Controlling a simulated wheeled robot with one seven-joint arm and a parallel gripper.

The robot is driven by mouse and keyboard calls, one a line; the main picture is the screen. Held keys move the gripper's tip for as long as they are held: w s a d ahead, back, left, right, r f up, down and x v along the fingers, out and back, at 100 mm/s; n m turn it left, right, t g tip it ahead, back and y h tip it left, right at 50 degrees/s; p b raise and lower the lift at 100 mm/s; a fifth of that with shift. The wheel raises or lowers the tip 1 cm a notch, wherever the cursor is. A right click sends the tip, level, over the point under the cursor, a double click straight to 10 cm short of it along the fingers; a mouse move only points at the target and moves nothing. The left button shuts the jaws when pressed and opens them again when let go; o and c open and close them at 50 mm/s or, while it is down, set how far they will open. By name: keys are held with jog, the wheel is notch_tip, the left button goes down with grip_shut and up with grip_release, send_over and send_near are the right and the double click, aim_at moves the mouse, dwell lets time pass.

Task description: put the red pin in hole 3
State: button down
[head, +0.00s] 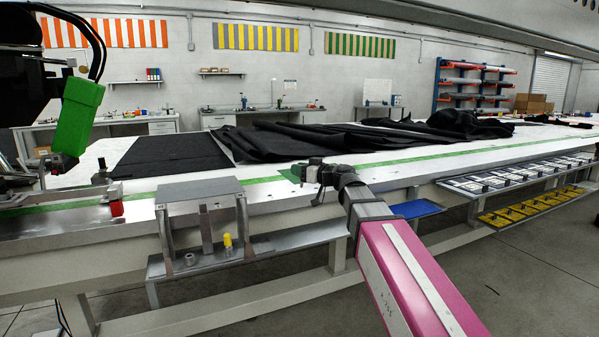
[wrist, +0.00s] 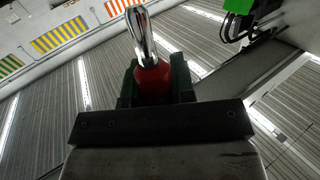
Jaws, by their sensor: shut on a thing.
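My gripper (head: 308,176) is above the near edge of the long white table, at the middle of the head view. In the wrist view its dark fingers are shut on the red pin (wrist: 152,80). The pin has a red body and a shiny metal end that points away from the gripper. I cannot make out the pin in the head view. A grey metal bracket (head: 198,187) stands left of my gripper, with a shelf below it. A yellow pin (head: 228,243) stands upright on that shelf. I cannot pick out hole 3 or any numbering.
Black fabric (head: 330,137) lies on the white table (head: 75,178) behind my gripper. A green welding head (head: 78,115) hangs at the left. A small red block (head: 116,208) is at the rail below it. A blue tray (head: 415,209) and yellow racks (head: 520,207) are at the right.

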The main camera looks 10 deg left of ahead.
jog(key=w+a+n+g, duration=0.2)
jog(key=w+a, duration=0.1)
jog(key=a, duration=0.4)
jog(key=w+a+n+g, duration=0.1)
jog(key=w+a+g, duration=0.25)
jog(key=a, duration=0.35)
jog(key=shift+n+t, duration=0.3)
jog(key=shift+t, duration=0.05)
jog(key=shift+a+f, duration=0.15)
jog(key=shift+f, duration=2.3)
jog(key=shift+w+f, duration=0.1)
jog(key=shift+f, duration=0.3)
